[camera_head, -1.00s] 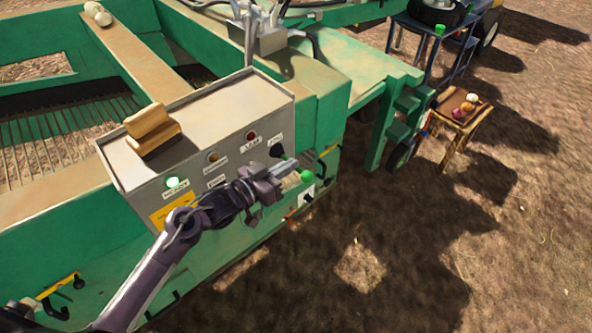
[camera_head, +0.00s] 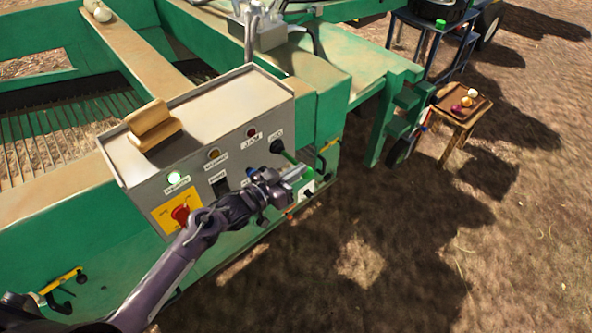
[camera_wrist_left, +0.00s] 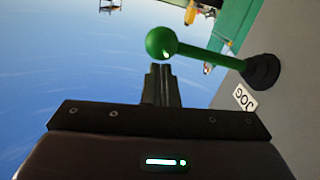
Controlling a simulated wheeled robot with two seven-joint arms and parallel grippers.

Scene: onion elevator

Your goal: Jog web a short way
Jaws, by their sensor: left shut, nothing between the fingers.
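The jog lever (camera_head: 277,147) sticks out of the front of the grey control box (camera_head: 215,150), near its right end. It has a black boot and a green rod; its ball knob is largely hidden by my gripper in the head view. In the left wrist view the green ball knob (camera_wrist_left: 161,42) shows whole, with the JOG label (camera_wrist_left: 245,97) beside the boot. My left gripper (camera_head: 294,174) is shut and empty, its fingertips close to the knob. In the wrist view the fingers (camera_wrist_left: 162,78) point towards the knob; I cannot tell whether they touch. My right gripper is out of view.
A red stop button (camera_head: 180,214) on a yellow plate sits at the box's lower left. A tan block (camera_head: 153,127) lies on the box top. A small wooden table (camera_head: 459,110) stands right; open ground lies in front.

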